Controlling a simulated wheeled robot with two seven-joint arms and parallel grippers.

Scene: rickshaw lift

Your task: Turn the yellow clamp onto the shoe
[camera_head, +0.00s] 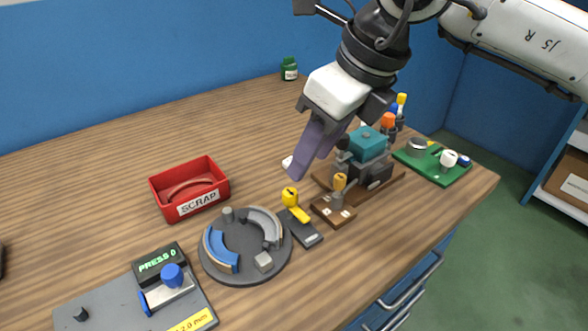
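The yellow clamp (299,213) has a round yellow knob and a short yellow arm, on a dark block at the right edge of a round dark fixture (243,273). On the fixture, a curved blue-faced shoe (219,251) lies at the left and a curved grey piece (267,222) at the upper right. The clamp's arm appears to lie beside the grey piece; contact is unclear. My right gripper (303,168), with purple fingers, hangs above and slightly right of the clamp, apart from it. The fingers overlap in view, so their gap is unclear. My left gripper is not seen.
A red SCRAP bin (208,207) holding a curved piece stands behind the fixture. A grey press station (106,302) with a display is at the front left. A brown block (334,212), a teal-topped device (367,143) and a green board (431,171) stand at right. Bare wood lies at the back left.

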